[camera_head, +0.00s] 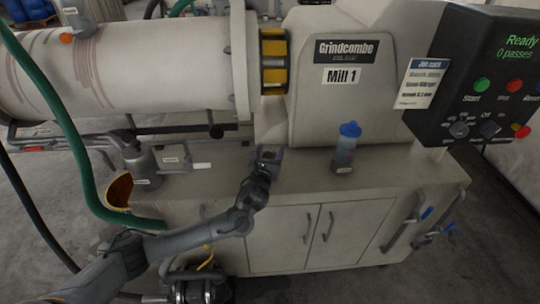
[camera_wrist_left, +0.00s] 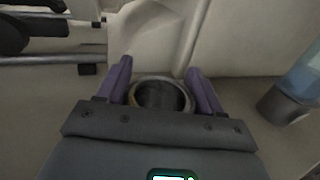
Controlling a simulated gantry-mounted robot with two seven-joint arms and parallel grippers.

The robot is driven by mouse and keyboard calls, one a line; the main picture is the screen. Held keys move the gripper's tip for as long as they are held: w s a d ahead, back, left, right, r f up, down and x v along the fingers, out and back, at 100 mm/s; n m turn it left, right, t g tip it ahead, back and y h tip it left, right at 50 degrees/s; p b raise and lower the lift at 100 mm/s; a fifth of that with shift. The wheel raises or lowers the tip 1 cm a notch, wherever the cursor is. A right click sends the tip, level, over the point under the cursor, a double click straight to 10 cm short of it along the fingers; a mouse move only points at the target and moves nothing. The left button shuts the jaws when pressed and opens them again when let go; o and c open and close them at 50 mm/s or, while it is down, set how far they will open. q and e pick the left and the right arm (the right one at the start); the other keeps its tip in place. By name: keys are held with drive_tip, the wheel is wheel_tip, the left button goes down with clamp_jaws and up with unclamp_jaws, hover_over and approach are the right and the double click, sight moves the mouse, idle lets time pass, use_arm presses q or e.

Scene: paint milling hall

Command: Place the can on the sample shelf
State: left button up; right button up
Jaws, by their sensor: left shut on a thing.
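My left gripper (camera_head: 268,158) is at the back of the beige cabinet top, in front of the mill body. In the left wrist view its two purple fingers (camera_wrist_left: 160,88) are shut on the can (camera_wrist_left: 160,80), one on each side. The can shows there as a round, pale rim with a dark inside; its lower part is hidden by the gripper. In the head view I cannot make the can out clearly. Whether it touches the surface below I cannot tell. No surface is marked as the sample shelf; the cabinet top (camera_head: 400,178) is the flat ledge here. My right gripper is not in view.
A control panel (camera_head: 490,90) is at the right. A green hose (camera_head: 75,140) and grey fitting (camera_head: 140,165) are at the left.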

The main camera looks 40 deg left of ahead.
use_arm(q)
wheel_tip(320, 180, up, 3)
drive_tip(key=shift+r+p, duration=0.1)
drive_tip(key=shift+p, duration=0.5)
drive_tip(key=d+r+p, duration=0.3)
drive_tip(key=d+r, duration=0.3)
drive_tip(key=d, duration=0.4)
drive_tip(key=s+d+f+m+t+h+p, duration=0.2)
drive_tip(key=s+d+f+m+h+p, duration=0.3)
drive_tip(key=s+d+f+h, duration=0.5)
drive_tip(key=s+r+p, duration=0.4)
drive_tip(key=r+p, duration=0.7)
drive_tip(key=p, duration=0.1)
drive_tip(key=s+r+y+p, duration=0.1)
drive_tip(key=s+r+p, duration=0.3)
drive_tip(key=r+p, duration=0.8)
drive_tip(key=s+d+r+y+p, duration=0.1)
drive_tip(key=s+r+p, duration=0.3)
drive_tip(key=r+p, duration=0.8)
drive_tip(key=shift+s+p, duration=0.15)
drive_tip(key=shift+p, duration=0.55)
drive_tip(key=shift+f, duration=0.1)
